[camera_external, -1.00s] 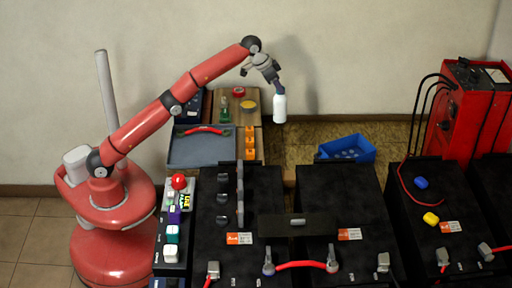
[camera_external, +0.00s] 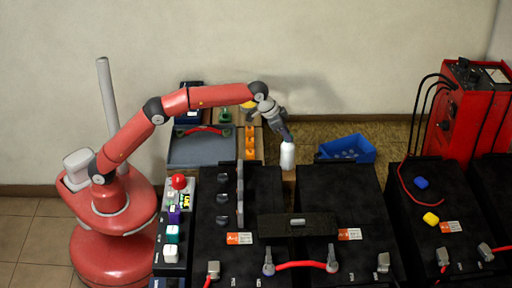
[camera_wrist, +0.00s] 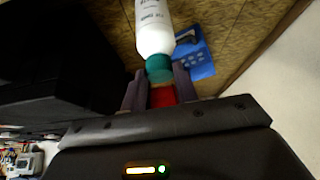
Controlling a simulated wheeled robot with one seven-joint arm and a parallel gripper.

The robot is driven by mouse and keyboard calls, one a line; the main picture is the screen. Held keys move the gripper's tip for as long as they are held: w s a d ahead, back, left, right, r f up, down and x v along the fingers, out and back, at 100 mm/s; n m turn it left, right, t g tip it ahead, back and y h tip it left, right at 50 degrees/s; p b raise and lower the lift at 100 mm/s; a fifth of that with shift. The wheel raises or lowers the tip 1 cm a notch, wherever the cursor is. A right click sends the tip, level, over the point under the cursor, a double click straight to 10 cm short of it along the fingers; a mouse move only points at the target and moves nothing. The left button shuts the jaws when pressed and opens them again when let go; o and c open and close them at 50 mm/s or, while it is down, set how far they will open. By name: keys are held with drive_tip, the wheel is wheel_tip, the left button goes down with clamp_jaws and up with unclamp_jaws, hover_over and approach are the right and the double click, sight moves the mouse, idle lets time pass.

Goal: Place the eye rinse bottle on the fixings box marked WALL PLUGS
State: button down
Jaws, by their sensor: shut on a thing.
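The eye rinse bottle, white with a green cap, shows in the external view (camera_external: 287,157) and in the wrist view (camera_wrist: 153,32). My gripper (camera_external: 287,139) is shut on its cap end, and the bottle hangs below it. The two fingers are on either side of the cap in the wrist view (camera_wrist: 160,78), with something red between them. The bottle hangs near the back edge of the black battery cases, and I cannot tell how high. I cannot make out the WALL PLUGS lettering on anything, so I cannot tell which thing is that box.
A blue bin (camera_external: 359,144) stands behind the batteries, also in the wrist view (camera_wrist: 204,69). A grey tray (camera_external: 201,152) and a row of orange blocks (camera_external: 250,143) lie to the left. Black battery cases (camera_external: 342,190) fill the front. A red charger (camera_external: 470,110) stands at right.

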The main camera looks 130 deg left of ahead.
sight(285, 141)
drive_tip(key=shift+f+b, duration=0.35)
drive_tip(key=shift+f, duration=1.7)
drive_tip(key=c, duration=1.1)
unclamp_jaws()
drive_tip(key=shift+f, duration=0.2)
drive_tip(key=shift+r, duration=0.25)
drive_tip(key=v, duration=1.2)
